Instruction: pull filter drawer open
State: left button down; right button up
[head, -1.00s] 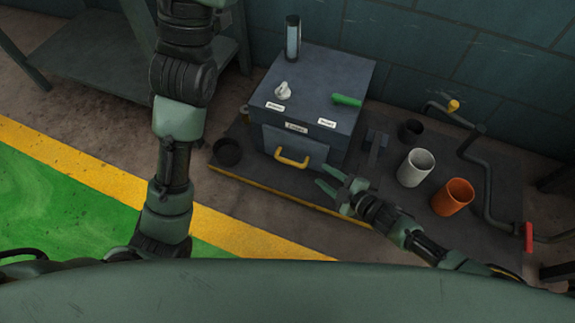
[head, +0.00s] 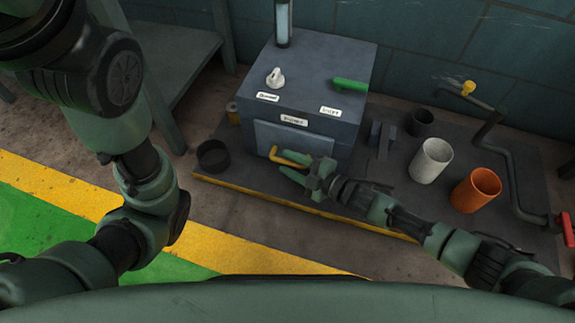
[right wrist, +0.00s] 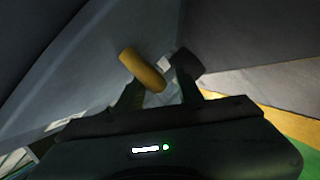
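The grey box (head: 318,76) stands on a dark platform, with the filter drawer (head: 268,134) as a panel low on its front. The drawer looks shut. Its yellow handle (head: 287,158) is partly hidden by my right gripper (head: 304,174), whose fingers are spread at the handle's right part. In the right wrist view the yellow handle (right wrist: 143,70) shows just ahead of the fingertips (right wrist: 158,84), near the left finger. I cannot tell whether they touch. My left arm is at the left, its gripper out of view.
The dark platform (head: 228,180) has a yellow front edge. A black cup (head: 213,156) stands left of the box. A white cup (head: 431,161), an orange cup (head: 476,190) and a pipe with a red lever (head: 566,229) are at the right. A green lever (head: 350,85) sits on the box top.

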jog(key=shift+w+a+f, duration=0.1)
jog(key=shift+w+a, duration=0.25)
jog(key=shift+a, duration=0.05)
grip_shut()
dwell(1.2)
